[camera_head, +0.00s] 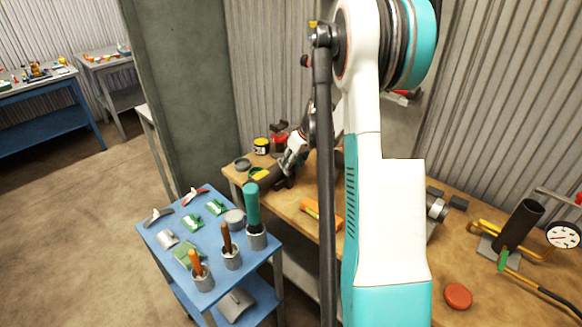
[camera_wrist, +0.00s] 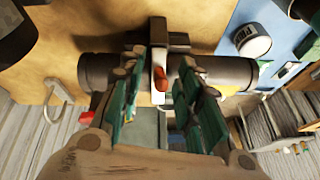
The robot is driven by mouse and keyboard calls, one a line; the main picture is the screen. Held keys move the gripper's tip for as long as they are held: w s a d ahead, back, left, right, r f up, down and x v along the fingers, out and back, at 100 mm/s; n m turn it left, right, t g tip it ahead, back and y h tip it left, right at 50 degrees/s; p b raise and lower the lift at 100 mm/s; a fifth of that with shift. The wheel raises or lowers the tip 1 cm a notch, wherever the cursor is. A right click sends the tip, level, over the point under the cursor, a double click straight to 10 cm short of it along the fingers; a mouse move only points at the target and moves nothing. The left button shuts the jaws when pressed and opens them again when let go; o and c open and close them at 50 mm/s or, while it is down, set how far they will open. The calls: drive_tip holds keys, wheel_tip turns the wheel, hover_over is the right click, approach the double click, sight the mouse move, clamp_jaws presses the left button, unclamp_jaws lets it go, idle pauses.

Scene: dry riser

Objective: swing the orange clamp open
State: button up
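In the wrist view a dark grey pipe (camera_wrist: 220,72) lies across the picture, with a grey bracket (camera_wrist: 158,42) around its middle. A small orange-red piece (camera_wrist: 160,80), apparently part of the clamp, sits on the bracket's front. My gripper (camera_wrist: 160,62) is open, its green-padded fingers on either side of this piece with gaps to it. Whether a finger touches the pipe cannot be told. In the head view my gripper (camera_head: 290,160) is at the workbench's far left end, over the dark pipe; my arm hides much of this area.
The wooden workbench (camera_head: 290,205) also holds an orange item (camera_head: 322,213), a red disc (camera_head: 458,296), a dark upright tube (camera_head: 520,225) and a gauge (camera_head: 563,235). A blue cart (camera_head: 160,238) with tools and cups stands close in front. A green-grey pillar (camera_head: 185,90) is behind.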

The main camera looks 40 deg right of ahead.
drive_tip(key=shift+w+f, duration=0.1)
drive_tip(key=shift+f, duration=0.25)
drive_tip(key=shift+c, duration=0.2)
clamp_jaws()
